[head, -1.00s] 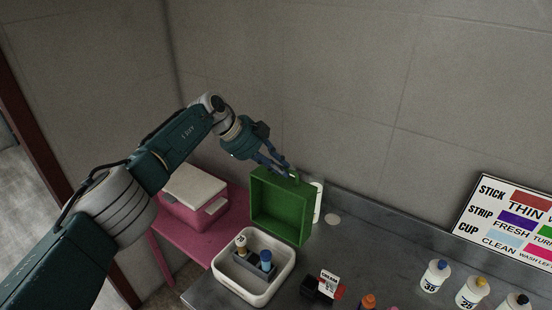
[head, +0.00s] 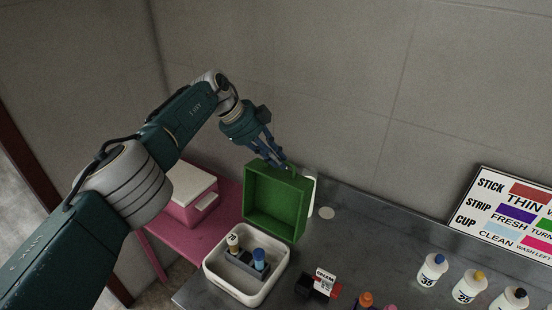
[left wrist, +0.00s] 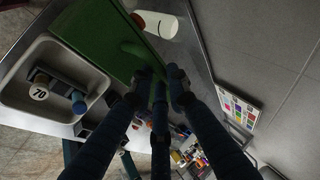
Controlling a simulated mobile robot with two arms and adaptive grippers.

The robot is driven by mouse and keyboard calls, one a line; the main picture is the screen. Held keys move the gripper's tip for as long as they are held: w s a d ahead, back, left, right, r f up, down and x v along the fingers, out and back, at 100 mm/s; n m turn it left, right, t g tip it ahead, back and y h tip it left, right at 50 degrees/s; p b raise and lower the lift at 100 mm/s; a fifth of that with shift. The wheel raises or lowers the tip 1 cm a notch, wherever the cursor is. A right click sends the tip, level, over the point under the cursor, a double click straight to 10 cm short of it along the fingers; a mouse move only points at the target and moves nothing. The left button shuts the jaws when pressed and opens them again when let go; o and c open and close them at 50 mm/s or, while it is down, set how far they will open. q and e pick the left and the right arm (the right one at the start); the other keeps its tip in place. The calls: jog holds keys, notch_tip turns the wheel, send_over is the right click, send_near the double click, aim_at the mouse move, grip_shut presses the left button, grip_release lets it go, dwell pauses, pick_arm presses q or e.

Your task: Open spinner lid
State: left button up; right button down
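The green lid (head: 274,203) stands upright like a shallow hollow box, its open side facing the head camera, at the left end of the metal counter. It also shows at the top of the left wrist view (left wrist: 95,38), with a curved green handle. My left gripper (head: 285,165) is at the lid's top edge. In the left wrist view its fingertips (left wrist: 159,82) are apart, with a thin green part between them. Firm contact cannot be made out. My right gripper is not in view.
A white tray (head: 219,277) with vials in a grey holder stands in front of the lid. A white container (head: 310,193) is behind it. A pink box (head: 190,209) is at left. Several bottles stand at right, below a sign (head: 510,222).

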pick_arm(q)
jog(key=o, duration=0.4)
jog(key=shift+w+d+r, duration=0.1)
jog(key=shift+w+r, duration=0.05)
jog(key=shift+r, duration=0.4)
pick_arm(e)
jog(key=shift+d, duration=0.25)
pick_arm(q)
jog(key=shift+f, duration=0.25)
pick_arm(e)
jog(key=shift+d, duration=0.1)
pick_arm(q)
jog(key=v, duration=1.2)
jog(key=shift+s, duration=0.2)
